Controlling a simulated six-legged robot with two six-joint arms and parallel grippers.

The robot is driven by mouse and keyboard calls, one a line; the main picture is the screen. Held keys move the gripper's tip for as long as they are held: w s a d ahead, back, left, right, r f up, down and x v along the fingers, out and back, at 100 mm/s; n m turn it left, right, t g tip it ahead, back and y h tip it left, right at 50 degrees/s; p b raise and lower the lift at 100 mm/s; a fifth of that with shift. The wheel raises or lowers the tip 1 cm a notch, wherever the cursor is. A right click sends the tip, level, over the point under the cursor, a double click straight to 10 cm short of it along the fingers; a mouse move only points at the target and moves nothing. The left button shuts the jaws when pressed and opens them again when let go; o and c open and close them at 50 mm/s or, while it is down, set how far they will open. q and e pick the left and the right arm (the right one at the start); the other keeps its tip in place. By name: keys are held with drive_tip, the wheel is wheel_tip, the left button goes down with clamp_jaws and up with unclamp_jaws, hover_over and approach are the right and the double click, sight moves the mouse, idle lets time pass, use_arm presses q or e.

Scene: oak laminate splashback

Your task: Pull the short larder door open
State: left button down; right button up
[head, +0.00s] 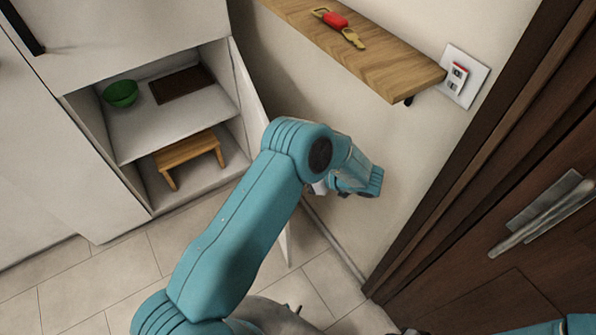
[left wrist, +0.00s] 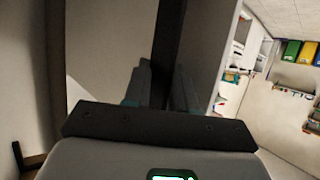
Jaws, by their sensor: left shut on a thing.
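The short larder door (head: 250,95) stands swung wide open, seen nearly edge-on at the right side of the larder (head: 140,185). My left arm crosses in front of it and hides its middle part. My left gripper is mostly hidden behind its own wrist in the head view. The pale door face (left wrist: 110,50) shows beside the handle. My right gripper is out of view; only part of that arm shows at the bottom right.
Inside the larder are a green bowl (head: 120,93), a dark board (head: 182,84) and a small wooden stool (head: 188,155). A brown door (head: 510,260) stands at right. Tiled floor lies below.

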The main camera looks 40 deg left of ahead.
use_arm(q)
drive_tip(key=shift+w+a+r, duration=0.1)
drive_tip(key=shift+a+r, duration=0.15)
drive_tip(key=shift+a, duration=0.1)
drive_tip(key=c, duration=1.3)
unclamp_jaws()
drive_tip(key=shift+c, duration=0.2)
drive_tip(key=o, duration=0.4)
drive_tip(key=shift+a+f, duration=0.1)
drive_tip(key=shift+f, duration=0.05)
drive_tip(key=shift+w+f, duration=0.1)
drive_tip(key=shift+d, duration=0.25)
drive_tip(key=v, duration=0.7)
drive_tip(key=shift+d+b, duration=0.2)
drive_tip(key=shift+b, duration=0.2)
